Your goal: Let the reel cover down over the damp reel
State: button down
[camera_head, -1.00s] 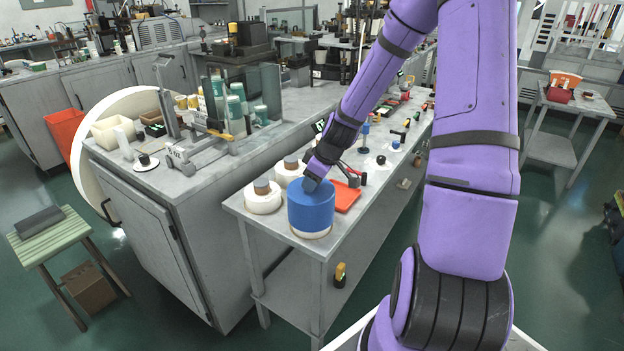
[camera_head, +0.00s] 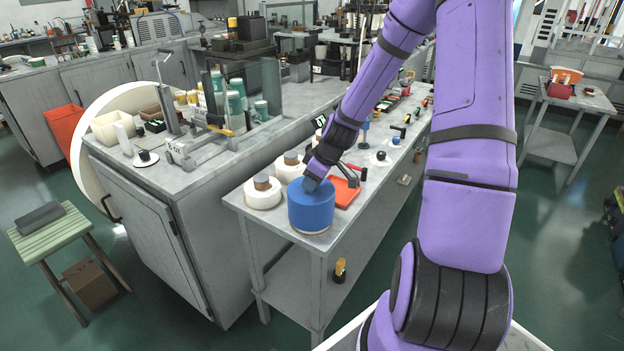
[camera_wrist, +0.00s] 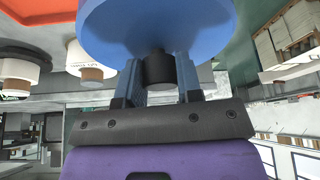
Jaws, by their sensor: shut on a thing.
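The reel cover (camera_head: 311,209) is a blue cylinder at the near end of the narrow grey bench. It stands over the damp reel, of which only a thin pale strip (camera_head: 311,231) shows under its lower rim. My gripper (camera_head: 315,183) is above the cover's top. In the wrist view my gripper (camera_wrist: 160,75) is shut on the dark knob (camera_wrist: 159,70) of the blue cover (camera_wrist: 150,28). Whether the cover's rim touches the bench cannot be told.
Two white reels with brown cores, one at the left (camera_head: 263,193) and one behind (camera_head: 290,167), stand close beside the cover. An orange tray (camera_head: 345,192) lies to its right. Small tools line the bench further back. The bench's front edge is close to the cover.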

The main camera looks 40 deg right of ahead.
jog(key=shift+f, duration=1)
dwell(0.5)
jog(key=shift+c, duration=1.1)
grip_release()
jog(key=shift+r, duration=0.15)
jog(key=shift+r, duration=3.9)
